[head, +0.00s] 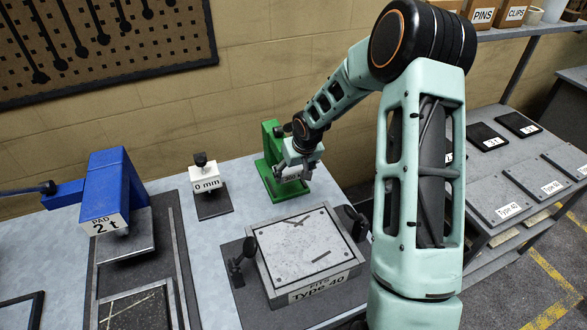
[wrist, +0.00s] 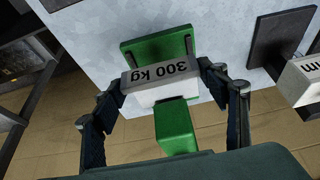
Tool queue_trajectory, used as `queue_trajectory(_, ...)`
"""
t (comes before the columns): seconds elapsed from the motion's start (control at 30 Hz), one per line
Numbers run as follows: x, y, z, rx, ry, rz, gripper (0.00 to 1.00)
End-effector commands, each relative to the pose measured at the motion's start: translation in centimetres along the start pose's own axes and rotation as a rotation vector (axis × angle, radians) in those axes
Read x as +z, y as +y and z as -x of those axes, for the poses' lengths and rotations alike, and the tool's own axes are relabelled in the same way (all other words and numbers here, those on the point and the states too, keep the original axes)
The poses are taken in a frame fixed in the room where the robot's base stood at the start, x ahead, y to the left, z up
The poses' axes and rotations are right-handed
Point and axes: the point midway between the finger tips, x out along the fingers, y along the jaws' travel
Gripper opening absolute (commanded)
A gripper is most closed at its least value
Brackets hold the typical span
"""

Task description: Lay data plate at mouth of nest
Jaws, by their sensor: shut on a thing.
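My gripper (head: 302,168) is at the green stand (head: 268,165) at the back of the bench. In the wrist view its fingers (wrist: 163,84) are shut on the sides of a block marked "300 kg" (wrist: 160,76), which sits against the green stand (wrist: 176,125). A square pale plate-like block marked "FITS Type 40" (head: 305,245) lies on a dark base with black knobs at both sides; it may be the nest. I cannot tell for sure which thing is the data plate. Flat grey plates, one marked "Type 40" (head: 508,207), lie on the right rack.
A blue press marked "PAD 2 t" (head: 112,190) stands at the left, with a dark framed tray (head: 138,308) in front. A white block marked "0 mm" (head: 206,180) stands between the press and the green stand.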

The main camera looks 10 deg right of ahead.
Motion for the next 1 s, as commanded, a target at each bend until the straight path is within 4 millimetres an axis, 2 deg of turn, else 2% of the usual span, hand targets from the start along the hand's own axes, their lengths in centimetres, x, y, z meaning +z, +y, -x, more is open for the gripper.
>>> queue_trajectory(0.03,-1.0,0.0,0.4,0.002,0.020,0.001,0.34)
queue_trajectory(0.37,-0.8,0.0,-0.1,0.001,0.022,0.002,0.34)
queue_trajectory(1.0,2.0,0.0,-5.8,0.000,0.010,0.001,0.34)
